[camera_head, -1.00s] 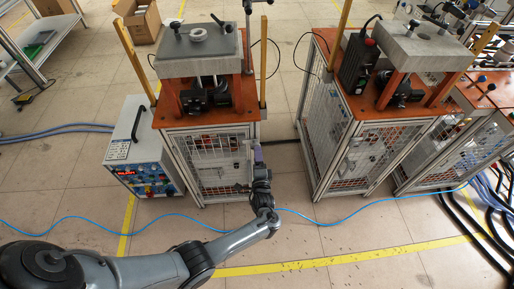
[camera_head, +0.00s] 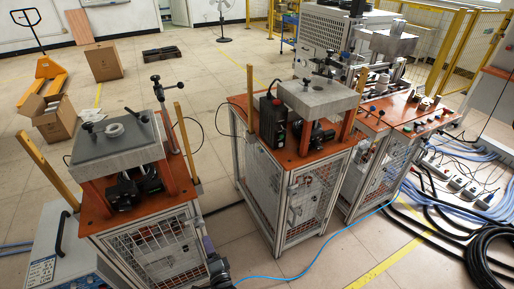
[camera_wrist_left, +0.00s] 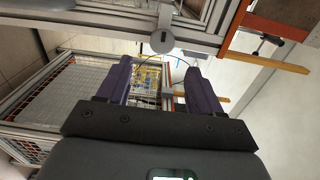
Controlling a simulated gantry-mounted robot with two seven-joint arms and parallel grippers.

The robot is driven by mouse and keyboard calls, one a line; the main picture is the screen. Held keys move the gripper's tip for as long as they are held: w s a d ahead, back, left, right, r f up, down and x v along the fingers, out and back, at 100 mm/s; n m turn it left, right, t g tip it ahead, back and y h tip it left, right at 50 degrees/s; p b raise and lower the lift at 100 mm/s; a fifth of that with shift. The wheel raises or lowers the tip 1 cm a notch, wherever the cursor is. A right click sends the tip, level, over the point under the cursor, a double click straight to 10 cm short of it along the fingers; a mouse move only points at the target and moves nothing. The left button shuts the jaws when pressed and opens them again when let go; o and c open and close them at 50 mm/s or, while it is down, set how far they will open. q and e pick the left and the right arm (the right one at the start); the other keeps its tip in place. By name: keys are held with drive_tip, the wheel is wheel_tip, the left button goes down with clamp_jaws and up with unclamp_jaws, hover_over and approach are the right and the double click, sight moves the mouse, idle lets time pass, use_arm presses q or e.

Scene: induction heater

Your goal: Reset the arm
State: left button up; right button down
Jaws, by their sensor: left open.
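My left gripper (camera_head: 210,246) shows only in part at the bottom of the head view, beside the front right corner of the nearest heater stand (camera_head: 150,250). In the left wrist view its two purple fingers (camera_wrist_left: 158,82) are wide apart with nothing between them. A metal frame post and a round grey fitting (camera_wrist_left: 162,41) show beyond the fingertips. Most of my left arm is out of the head view. My right gripper is not in view.
A second heater stand (camera_head: 283,205) and a third bench (camera_head: 368,175) stand to the right. A control box (camera_head: 45,250) is at lower left. A blue hose (camera_head: 305,270) and black cables (camera_head: 485,240) lie on the floor. Cardboard boxes (camera_head: 104,62) and open floor are behind.

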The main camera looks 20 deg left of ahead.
use_arm(q)
drive_tip(key=s+a+f+n+g+h, duration=0.15)
drive_tip(key=s+f, duration=0.25)
drive_tip(key=s, duration=0.4)
drive_tip(key=s+a+f+m+g+h, duration=0.1)
drive_tip(key=s+a+f+h, duration=0.2)
drive_tip(key=s, duration=0.5)
drive_tip(key=s+d+r+n+g+h, duration=0.2)
drive_tip(key=s+d+r+h, duration=0.15)
drive_tip(key=d+r, duration=0.35)
drive_tip(key=s+d+r+n+g+h, duration=0.25)
drive_tip(key=d+r+h, duration=0.3)
drive_tip(key=r, duration=0.35)
drive_tip(key=s+d+r+n+g, duration=0.1)
drive_tip(key=s+n+g, duration=0.15)
drive_tip(key=s, duration=0.25)
wheel_tip(320, 180, up, 38)
drive_tip(key=p, duration=3.8)
drive_tip(key=shift+d+r+y+p, duration=0.2)
drive_tip(key=shift+y+p, duration=0.15)
